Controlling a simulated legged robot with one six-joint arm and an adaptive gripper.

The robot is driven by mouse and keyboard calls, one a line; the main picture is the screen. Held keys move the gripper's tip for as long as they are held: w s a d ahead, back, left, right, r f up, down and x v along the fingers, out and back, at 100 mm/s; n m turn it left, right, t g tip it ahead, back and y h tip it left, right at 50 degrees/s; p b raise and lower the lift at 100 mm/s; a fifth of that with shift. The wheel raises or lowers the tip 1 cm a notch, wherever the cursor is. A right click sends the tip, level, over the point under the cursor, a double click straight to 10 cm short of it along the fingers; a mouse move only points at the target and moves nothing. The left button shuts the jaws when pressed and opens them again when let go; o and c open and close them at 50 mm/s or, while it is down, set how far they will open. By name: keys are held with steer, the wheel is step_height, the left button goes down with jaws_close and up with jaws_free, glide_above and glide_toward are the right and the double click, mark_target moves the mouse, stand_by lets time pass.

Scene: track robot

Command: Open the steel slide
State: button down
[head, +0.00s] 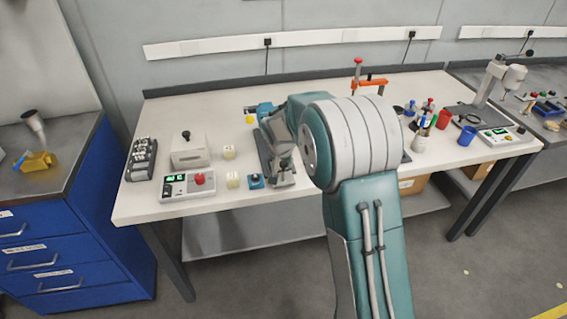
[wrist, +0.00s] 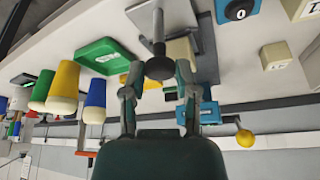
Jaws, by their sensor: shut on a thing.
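In the wrist view, which looks upside down, my gripper (wrist: 157,78) has its two fingers either side of a round black knob (wrist: 160,68) on a short steel stem. My gripper is shut on this knob. The grey steel slide (wrist: 178,16) shows behind the knob, against the white bench top. In the head view my arm covers much of this spot. A grey metal part (head: 283,181) shows below my wrist at the bench's front half. How far the slide stands open cannot be told.
On the white bench (head: 125,207), a control box with a red button (head: 190,186), cream blocks (head: 229,152) and a blue button box (head: 256,181) stand left of my gripper. A blue cabinet (head: 60,245) is far left.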

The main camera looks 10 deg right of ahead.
steer(key=shift+s+f, duration=0.15)
steer(key=shift+f, duration=0.1)
steer(key=shift+c, duration=1.9)
jaws_free()
steer(key=shift+r, duration=0.1)
steer(key=shift+r, duration=0.15)
steer(key=shift+a+r, duration=0.1)
steer(key=shift+r, duration=0.2)
steer(key=v, duration=1.1)
